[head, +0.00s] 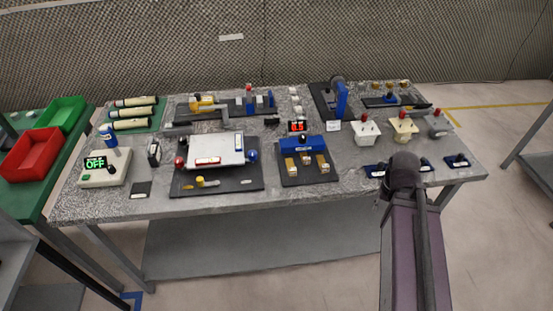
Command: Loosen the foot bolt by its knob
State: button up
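I cannot tell for certain which piece is the foot bolt. A small yellow knob-like piece (201,182) stands at the front of a black base plate (233,184), before a pale box (215,148). Other knobbed pieces show on the back right board (375,102) and at the front right edge. My arm rises from the lower right, and its dark rounded joint (403,170) is over the table's front right edge. No gripper fingers can be made out; the arm may hide them and part of the dark blue pads there.
A blue block fixture (297,146) stands mid-table. A device reading OFF (103,168) is at left, with red (28,156) and green (63,112) bins beyond. The table's front middle edge is clear.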

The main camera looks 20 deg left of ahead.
aim_at(302, 137)
jog(key=u, duration=0.7)
jog(key=k, duration=0.95)
jog(key=z, duration=0.1)
jog(key=i, duration=0.75)
jog(key=u, duration=0.05)
